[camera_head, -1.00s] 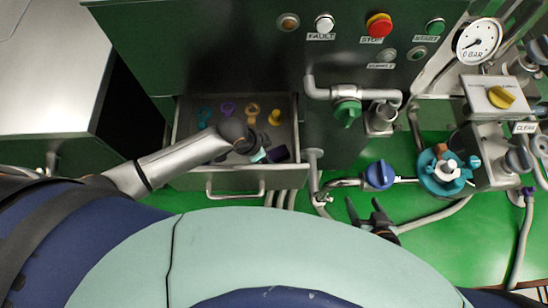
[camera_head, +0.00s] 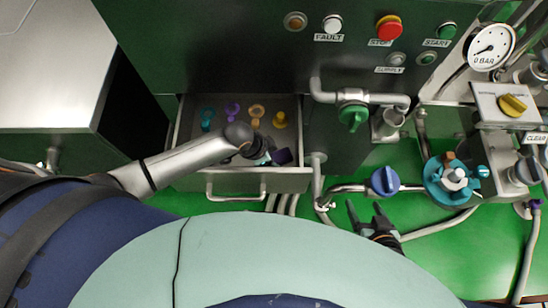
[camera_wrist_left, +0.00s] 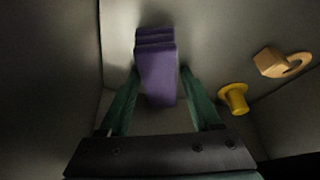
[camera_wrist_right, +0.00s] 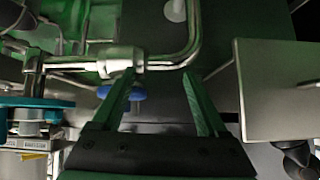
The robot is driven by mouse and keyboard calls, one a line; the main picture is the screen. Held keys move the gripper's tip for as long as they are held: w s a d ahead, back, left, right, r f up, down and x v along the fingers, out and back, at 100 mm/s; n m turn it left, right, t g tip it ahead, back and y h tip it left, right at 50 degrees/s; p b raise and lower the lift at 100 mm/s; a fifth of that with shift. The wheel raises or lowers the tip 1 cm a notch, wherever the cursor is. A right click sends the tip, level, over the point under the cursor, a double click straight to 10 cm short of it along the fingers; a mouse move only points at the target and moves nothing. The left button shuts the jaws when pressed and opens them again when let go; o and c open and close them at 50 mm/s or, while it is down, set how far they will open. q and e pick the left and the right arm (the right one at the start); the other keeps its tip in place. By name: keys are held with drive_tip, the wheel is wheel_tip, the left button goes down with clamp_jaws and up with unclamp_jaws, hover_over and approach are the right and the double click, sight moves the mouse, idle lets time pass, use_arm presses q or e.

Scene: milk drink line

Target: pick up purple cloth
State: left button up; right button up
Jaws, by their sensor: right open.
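The purple cloth (camera_head: 282,157) lies folded in the right front part of the open drawer. In the left wrist view the cloth (camera_wrist_left: 156,70) is a layered block between the finger ends. My left gripper (camera_head: 265,157) reaches down into the drawer beside the cloth. In its wrist view its green fingers (camera_wrist_left: 160,85) are apart, one on each side of the cloth; I cannot tell whether they touch it. My right gripper (camera_head: 366,212) is open and empty, outside the drawer to the right. Its fingers show in the right wrist view (camera_wrist_right: 158,80).
The drawer (camera_head: 182,150) also holds teal (camera_head: 207,118), purple (camera_head: 232,111), orange (camera_head: 257,111) and yellow (camera_head: 280,119) pieces at its back. Its walls surround my left gripper. Pipes and a blue-handled valve (camera_head: 384,181) stand near my right gripper.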

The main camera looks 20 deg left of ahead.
use_arm(q)
clamp_jaws()
use_arm(e)
drive_tip(key=shift+s+d+f, duration=0.1)
idle(0.4)
